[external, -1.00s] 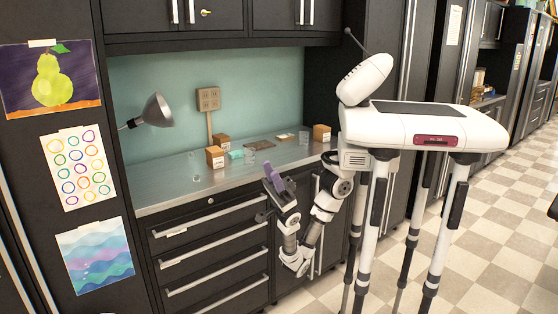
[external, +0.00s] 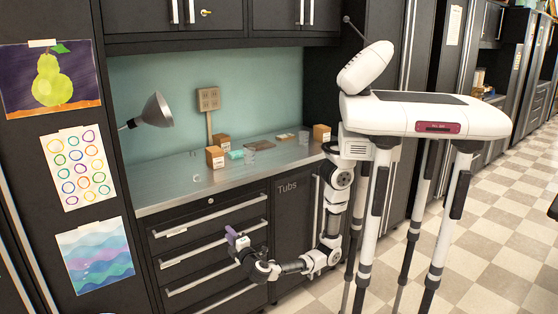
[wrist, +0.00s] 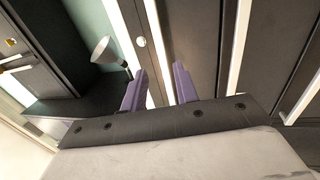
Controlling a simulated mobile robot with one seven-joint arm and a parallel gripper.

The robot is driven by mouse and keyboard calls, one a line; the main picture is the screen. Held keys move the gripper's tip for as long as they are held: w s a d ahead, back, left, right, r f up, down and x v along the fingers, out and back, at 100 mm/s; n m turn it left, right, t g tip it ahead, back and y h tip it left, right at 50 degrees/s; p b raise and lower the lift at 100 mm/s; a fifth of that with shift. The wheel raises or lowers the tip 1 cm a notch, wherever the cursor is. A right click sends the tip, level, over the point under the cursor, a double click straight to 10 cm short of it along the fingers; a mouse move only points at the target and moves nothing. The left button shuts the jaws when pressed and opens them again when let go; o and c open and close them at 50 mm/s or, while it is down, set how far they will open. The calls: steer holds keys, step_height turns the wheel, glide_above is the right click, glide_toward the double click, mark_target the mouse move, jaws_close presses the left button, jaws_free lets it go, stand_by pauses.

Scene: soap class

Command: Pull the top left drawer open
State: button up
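The top left drawer (external: 190,218) is black and shut, with a long pale bar handle (external: 215,221) and a round lock above it. My gripper (external: 232,235) has purple fingers and is in front of the drawer stack, near the right part of the top handle. In the wrist view the picture is turned, and the two purple fingers (wrist: 160,88) are apart with nothing held. The top handle (wrist: 157,45) shows as a pale bar running down between the fingertips. I cannot tell whether the fingers touch the handle.
More drawers (external: 205,270) with bar handles are below. A cabinet marked Tubs (external: 290,205) is to the right, behind my arm. The checkered floor (external: 500,230) is clear on the right.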

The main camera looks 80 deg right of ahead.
mark_target(214, 215)
steer(key=p+x, duration=0.3)
steer(key=x, duration=1)
steer(key=shift+r, duration=0.15)
jaws_close()
